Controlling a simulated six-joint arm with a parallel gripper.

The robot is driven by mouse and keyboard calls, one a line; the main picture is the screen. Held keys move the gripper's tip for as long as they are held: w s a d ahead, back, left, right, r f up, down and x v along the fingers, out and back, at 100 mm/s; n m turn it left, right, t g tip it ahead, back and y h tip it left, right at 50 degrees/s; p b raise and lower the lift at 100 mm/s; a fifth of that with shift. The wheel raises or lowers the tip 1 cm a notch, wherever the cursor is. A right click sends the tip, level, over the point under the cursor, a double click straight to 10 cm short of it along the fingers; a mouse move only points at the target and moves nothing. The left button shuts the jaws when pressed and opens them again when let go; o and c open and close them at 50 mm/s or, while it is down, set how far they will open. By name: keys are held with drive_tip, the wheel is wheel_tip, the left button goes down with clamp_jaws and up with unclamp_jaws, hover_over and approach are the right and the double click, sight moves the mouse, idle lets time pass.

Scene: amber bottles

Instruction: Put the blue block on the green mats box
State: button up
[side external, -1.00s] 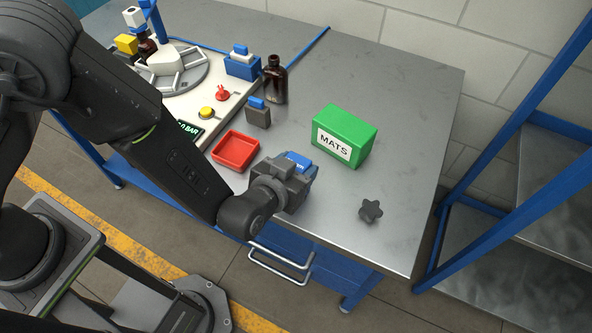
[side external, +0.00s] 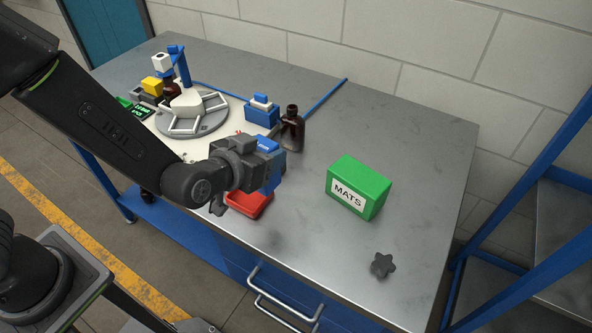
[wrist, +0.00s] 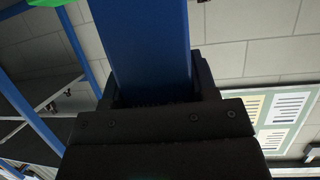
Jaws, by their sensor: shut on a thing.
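The blue block (side external: 273,179) is held in my gripper (side external: 268,172), in the air left of the green box. In the wrist view the blue block (wrist: 147,45) stands large between the dark fingers (wrist: 155,98), which are shut on it. The green box (side external: 361,178) with a white MATS label sits on the steel table, right of my gripper and apart from the block. Its top looks bare. A bit of green (wrist: 52,2) shows at the top left of the wrist view.
A red tray (side external: 247,205) lies partly behind and below my gripper in the side view. An amber bottle (side external: 292,132) and a blue holder (side external: 262,115) stand behind. A dark star knob (side external: 382,265) lies near the front. The table (side external: 425,165) right of the box is clear.

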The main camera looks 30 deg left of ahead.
drive_tip(key=shift+w+a+r, duration=0.1)
drive_tip(key=shift+a+r, duration=0.1)
drive_tip(key=w+d+r+m+h, duration=0.2)
drive_tip(key=w+r, duration=0.2)
drive_tip(key=w, duration=0.3)
drive_tip(key=w+d+r+m+h, duration=0.2)
drive_tip(key=w+r, duration=0.3)
drive_tip(key=w, duration=0.2)
drive_tip(key=shift+g, duration=0.4)
drive_tip(key=shift+d+f, duration=5.6)
drive_tip(key=shift+d, duration=0.2)
drive_tip(key=shift+f, duration=0.1)
drive_tip(key=o, duration=1)
drive_tip(key=shift+f, duration=0.1)
